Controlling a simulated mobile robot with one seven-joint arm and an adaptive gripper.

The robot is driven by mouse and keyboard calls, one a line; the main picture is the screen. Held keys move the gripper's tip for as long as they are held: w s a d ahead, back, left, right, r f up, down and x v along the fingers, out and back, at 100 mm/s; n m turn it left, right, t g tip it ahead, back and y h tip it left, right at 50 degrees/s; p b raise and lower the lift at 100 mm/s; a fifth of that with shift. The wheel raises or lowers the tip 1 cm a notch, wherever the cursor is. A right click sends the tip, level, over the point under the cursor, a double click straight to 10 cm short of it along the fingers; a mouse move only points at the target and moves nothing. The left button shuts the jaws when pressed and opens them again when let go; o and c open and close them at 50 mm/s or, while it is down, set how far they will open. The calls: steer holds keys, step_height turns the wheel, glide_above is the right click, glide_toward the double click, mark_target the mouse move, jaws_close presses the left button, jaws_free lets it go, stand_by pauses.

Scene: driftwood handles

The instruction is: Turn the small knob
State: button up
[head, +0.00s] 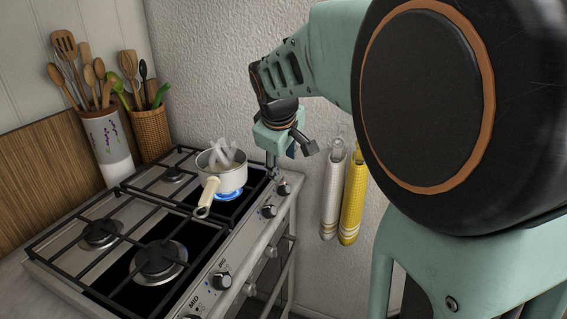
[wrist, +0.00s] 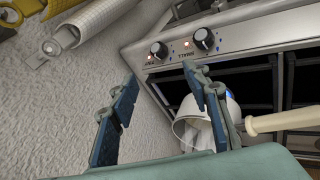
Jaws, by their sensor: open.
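Several round black knobs line the front panel of the stove. In the wrist view two knobs show, one on the left (wrist: 158,50) and one on the right (wrist: 204,39), both beyond my fingertips. My gripper (head: 272,170) points down over the stove's far right corner, just above the end knob. In the wrist view my gripper (wrist: 162,76) is open and empty, its fingers apart from the knobs.
A steaming white saucepan (head: 215,168) with a cream handle (head: 208,196) sits on a lit blue burner close to my gripper. White (head: 333,195) and yellow (head: 352,200) towels hang on the wall to the right. Utensil holders (head: 107,145) stand behind the stove.

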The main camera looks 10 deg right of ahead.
steer(key=s+r+m+y+p, duration=0.1)
steer(key=s+r+m+p, duration=0.2)
steer(key=s, duration=0.5)
steer(key=s+r+m+y+p, duration=0.1)
steer(key=s+r+m+p, duration=0.2)
steer(key=s, duration=0.6)
step_height(320, 180, up, 3)
steer(key=a+p, duration=0.1)
steer(key=p, duration=0.1)
steer(key=shift+m+y+p, duration=0.3)
steer(key=shift+p, duration=0.1)
steer(key=shift+w+r, duration=0.1)
